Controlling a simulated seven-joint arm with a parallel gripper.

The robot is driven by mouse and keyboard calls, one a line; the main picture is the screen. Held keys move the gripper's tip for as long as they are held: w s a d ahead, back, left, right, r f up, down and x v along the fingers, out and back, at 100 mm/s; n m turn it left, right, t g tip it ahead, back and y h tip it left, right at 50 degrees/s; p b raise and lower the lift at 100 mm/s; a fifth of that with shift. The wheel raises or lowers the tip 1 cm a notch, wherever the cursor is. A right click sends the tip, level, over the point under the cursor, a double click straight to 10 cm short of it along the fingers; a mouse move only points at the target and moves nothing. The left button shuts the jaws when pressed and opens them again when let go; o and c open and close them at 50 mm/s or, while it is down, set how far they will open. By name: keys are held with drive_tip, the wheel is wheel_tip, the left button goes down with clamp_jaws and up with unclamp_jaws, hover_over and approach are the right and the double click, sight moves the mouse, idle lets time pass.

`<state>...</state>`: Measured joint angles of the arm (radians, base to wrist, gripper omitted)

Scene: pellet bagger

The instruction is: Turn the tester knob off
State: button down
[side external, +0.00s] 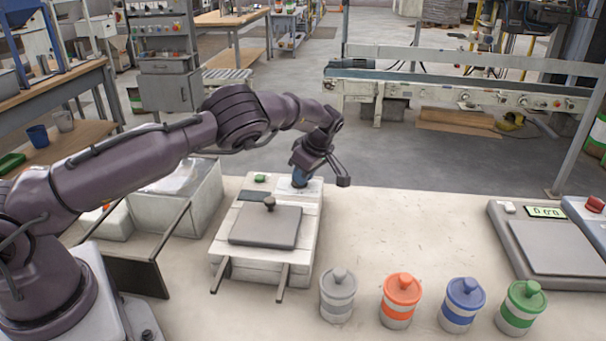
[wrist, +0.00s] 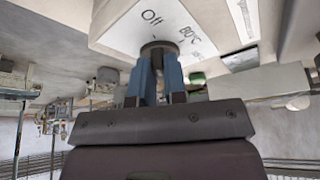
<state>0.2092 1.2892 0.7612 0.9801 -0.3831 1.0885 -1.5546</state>
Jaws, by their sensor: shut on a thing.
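The tester (side external: 228,240) is a white box with a grey lidded plate (side external: 264,226) on the bench. In the side view my gripper (side external: 299,180) reaches down to the tester's back right corner. In the wrist view my gripper (wrist: 158,72) has its two blue fingers shut on a dark round knob (wrist: 158,46). The white panel (wrist: 125,28) around the knob carries the labels "Off" and "80°C". The knob's pointer is too small and covered to read. In the side view the knob is hidden by my gripper.
Grey, orange (side external: 401,300), blue (side external: 462,304) and green (side external: 520,307) lidded jars stand in front right of the tester. A scale (side external: 555,245) sits at far right. A clear bin (side external: 175,205) stands left of the tester. The bench between tester and scale is clear.

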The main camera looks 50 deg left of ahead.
idle(0.4)
drive_tip(key=c, duration=1.2)
unclamp_jaws()
drive_tip(key=shift+o, duration=0.2)
drive_tip(key=shift+r, duration=0.1)
drive_tip(key=v, duration=1.2)
drive_tip(key=shift+d+r, duration=0.15)
drive_tip(key=shift+r, duration=0.2)
drive_tip(key=shift+w, duration=0.1)
